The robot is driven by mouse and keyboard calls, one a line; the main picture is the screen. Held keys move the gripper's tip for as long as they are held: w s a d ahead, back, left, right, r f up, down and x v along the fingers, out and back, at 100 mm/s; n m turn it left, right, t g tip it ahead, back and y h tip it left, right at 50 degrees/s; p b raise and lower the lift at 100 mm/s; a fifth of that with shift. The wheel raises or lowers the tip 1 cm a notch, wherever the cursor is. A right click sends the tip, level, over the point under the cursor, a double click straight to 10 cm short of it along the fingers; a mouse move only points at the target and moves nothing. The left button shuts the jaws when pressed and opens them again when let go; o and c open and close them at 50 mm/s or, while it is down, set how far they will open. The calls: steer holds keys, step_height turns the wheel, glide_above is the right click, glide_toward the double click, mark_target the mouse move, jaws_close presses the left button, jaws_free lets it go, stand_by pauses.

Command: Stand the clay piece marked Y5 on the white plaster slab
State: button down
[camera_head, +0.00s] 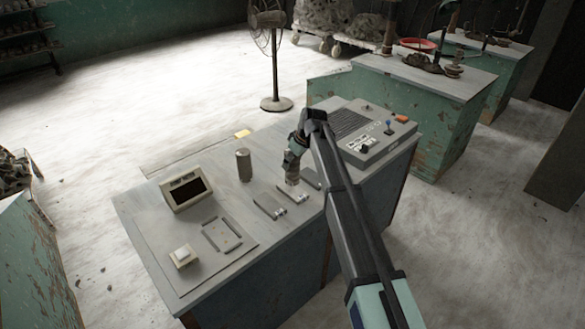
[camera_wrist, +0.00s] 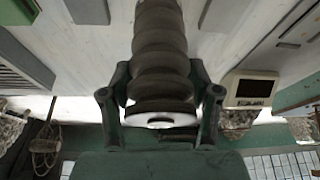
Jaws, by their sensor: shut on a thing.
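My gripper (camera_head: 293,160) is shut on a brown-grey, ribbed, roughly cylindrical clay piece (camera_head: 292,177). In the wrist view the ribbed piece (camera_wrist: 160,50) sits between the two fingers (camera_wrist: 160,100), with a pale round end near them. No Y5 mark can be read. In the head view the piece hangs upright over the middle of three flat slabs. This middle slab (camera_head: 296,194) looks the palest and may be the white plaster one. I cannot tell whether the piece touches it. In the wrist view the piece hides the middle slab.
Grey slabs lie left (camera_head: 270,206) and right (camera_head: 311,178) of it. A grey cylinder (camera_head: 244,165) stands behind. A display box (camera_head: 186,190), a small pale block (camera_head: 183,256) and a flat frame (camera_head: 222,235) are at left. A control console (camera_head: 375,130) stands at right.

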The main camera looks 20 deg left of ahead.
mark_target(293, 169)
steer(key=shift+f+p, duration=0.6)
steer(key=shift+f, duration=1.5)
steer(key=shift+f, duration=0.1)
steer(key=shift+c, duration=1.2)
jaws_free()
